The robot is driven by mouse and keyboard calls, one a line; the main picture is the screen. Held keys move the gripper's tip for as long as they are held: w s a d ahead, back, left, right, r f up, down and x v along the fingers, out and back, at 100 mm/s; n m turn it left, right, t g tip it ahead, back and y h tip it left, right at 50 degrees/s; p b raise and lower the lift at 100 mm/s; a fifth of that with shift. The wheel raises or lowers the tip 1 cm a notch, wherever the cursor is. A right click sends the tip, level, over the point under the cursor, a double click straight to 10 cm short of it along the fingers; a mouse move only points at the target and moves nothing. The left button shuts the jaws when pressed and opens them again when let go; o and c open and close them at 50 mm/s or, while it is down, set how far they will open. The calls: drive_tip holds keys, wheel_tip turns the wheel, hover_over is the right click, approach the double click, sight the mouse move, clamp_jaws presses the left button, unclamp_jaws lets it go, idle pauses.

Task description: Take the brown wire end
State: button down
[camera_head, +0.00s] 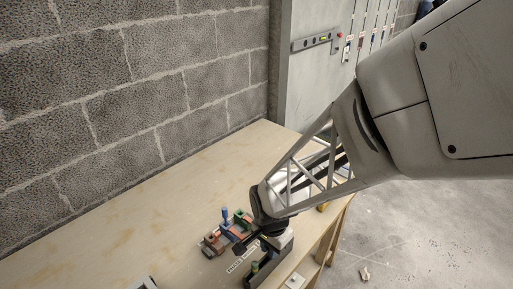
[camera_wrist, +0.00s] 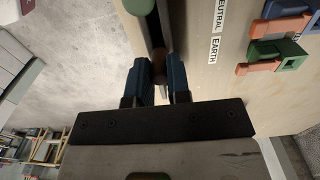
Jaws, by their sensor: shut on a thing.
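In the wrist view my gripper (camera_wrist: 160,72) has its two blue fingers closed around a small brown piece (camera_wrist: 158,60), which looks like the brown wire end. A dark strip runs up from it; I cannot tell whether the piece still touches it. In the head view my gripper (camera_head: 264,238) is low over the workbench, beside the terminal block, and hides the brown end there.
A terminal block with a blue clamp (camera_wrist: 285,24) and green clamp (camera_wrist: 277,54) stands beside the gripper, near NEUTRAL and EARTH labels (camera_wrist: 215,45). A dark holder (camera_head: 266,270) with a green end stands at the bench's (camera_head: 150,235) right edge. The bench's far part is clear; a block wall (camera_head: 120,90) is behind.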

drive_tip(key=shift+r, duration=1.05)
idle(0.9)
drive_tip(key=shift+r, duration=3.4)
